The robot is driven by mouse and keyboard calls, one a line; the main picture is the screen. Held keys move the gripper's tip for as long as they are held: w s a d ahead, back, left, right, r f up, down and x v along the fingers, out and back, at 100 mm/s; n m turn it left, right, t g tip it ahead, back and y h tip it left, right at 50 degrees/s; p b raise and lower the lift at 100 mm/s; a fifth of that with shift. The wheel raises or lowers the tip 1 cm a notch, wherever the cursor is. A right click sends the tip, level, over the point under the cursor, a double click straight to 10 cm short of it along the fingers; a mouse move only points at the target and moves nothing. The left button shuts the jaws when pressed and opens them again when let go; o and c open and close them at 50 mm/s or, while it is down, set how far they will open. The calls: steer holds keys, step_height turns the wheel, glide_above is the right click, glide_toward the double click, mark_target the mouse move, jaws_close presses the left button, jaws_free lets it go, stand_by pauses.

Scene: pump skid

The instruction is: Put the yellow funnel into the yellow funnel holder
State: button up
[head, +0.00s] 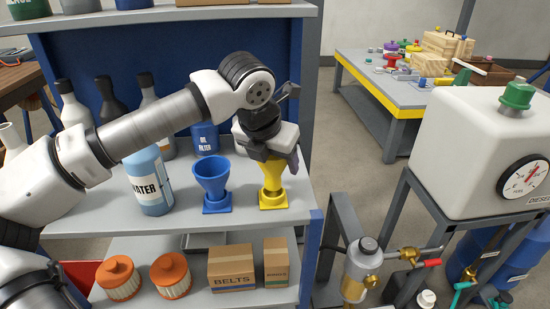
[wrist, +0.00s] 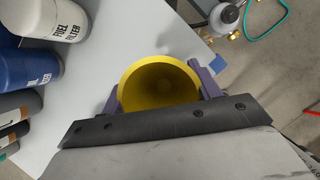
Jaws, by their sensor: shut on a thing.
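The yellow funnel (head: 272,174) is upright at the right end of the shelf. It stands in or just over the yellow funnel holder (head: 273,201); its lower part meets the holder's ring in the head view, and I cannot tell how deep it sits. My gripper (head: 283,160) is above it, shut on the funnel's rim area. In the wrist view the funnel's round mouth (wrist: 160,82) lies between the two purple fingers of my gripper (wrist: 160,88). The holder is hidden below the funnel in the wrist view.
A blue funnel (head: 211,178) stands in a blue holder just left. A water jug (head: 150,182) and an oil filter (head: 205,138) are on the same shelf. An upper shelf (head: 180,15) is overhead.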

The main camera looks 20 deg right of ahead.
steer(key=shift+f+b, duration=1.55)
steer(key=shift+f, duration=0.05)
steer(key=o, duration=1.2)
steer(key=shift+c, duration=0.2)
steer(key=shift+r, duration=0.1)
steer(key=p+v, duration=0.1)
steer(key=v, duration=1.2)
steer(key=shift+a+r, duration=0.2)
steer(key=shift+r, duration=0.15)
steer(key=shift+s, duration=0.15)
